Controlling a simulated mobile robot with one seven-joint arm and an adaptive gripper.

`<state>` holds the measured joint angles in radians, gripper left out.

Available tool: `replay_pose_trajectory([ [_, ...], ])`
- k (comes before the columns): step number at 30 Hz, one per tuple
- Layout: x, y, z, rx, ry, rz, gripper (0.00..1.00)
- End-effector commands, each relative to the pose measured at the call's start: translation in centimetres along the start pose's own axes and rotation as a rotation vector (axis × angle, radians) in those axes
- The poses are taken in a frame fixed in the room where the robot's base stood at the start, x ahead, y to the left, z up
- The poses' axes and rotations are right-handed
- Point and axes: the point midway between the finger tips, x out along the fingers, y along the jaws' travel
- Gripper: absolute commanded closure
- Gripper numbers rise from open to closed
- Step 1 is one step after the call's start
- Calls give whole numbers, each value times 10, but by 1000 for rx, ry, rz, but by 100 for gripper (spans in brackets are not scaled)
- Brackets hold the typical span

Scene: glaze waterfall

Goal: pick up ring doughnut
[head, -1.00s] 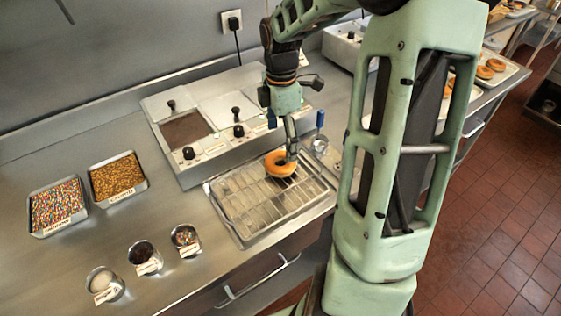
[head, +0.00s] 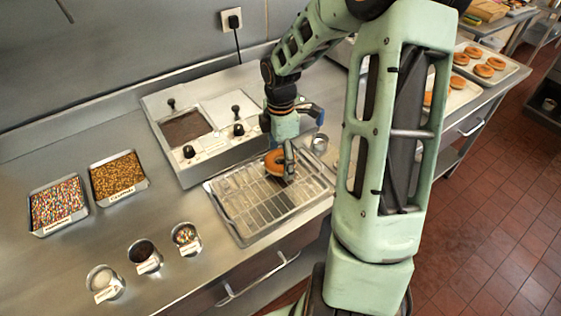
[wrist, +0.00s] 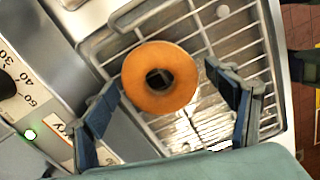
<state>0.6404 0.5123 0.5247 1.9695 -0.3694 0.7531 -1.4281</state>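The ring doughnut (head: 273,160) is golden-brown and lies at the back right of the wire rack in a metal tray. In the head view my gripper (head: 289,172) is low over the rack and hides the doughnut's right part. In the wrist view the whole doughnut (wrist: 137,88) shows, its hole near the middle. My gripper's two dark blue fingers (wrist: 161,80) are spread wide, one on each side of it. Gaps show between both fingers and the doughnut, so it is not gripped.
A glaze warmer (head: 185,128) with knobs stands directly behind the tray (head: 240,235). A small metal cup (head: 320,143) is near the tray's back right corner. Topping trays (head: 58,204) and several small bowls (head: 145,257) are to the left. More doughnuts lie on trays (head: 505,72) at the right.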

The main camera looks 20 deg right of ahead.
Motion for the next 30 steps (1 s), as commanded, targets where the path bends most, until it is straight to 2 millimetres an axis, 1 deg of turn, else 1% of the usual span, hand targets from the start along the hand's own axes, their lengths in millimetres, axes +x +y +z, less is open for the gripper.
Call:
replay_pose_trajectory([
  [1, 0, 0, 0, 0, 0, 0, 30],
  [9, 0, 0, 0, 0, 0, 0, 59],
  [16, -1, 0, 0, 0, 0, 0, 59],
  [20, -4, 0, 0, 0, 0, 0, 59],
  [26, -18, 0, 0, 0, 1, 0, 59],
  [30, -34, 0, 0, 0, 1, 0, 59],
])
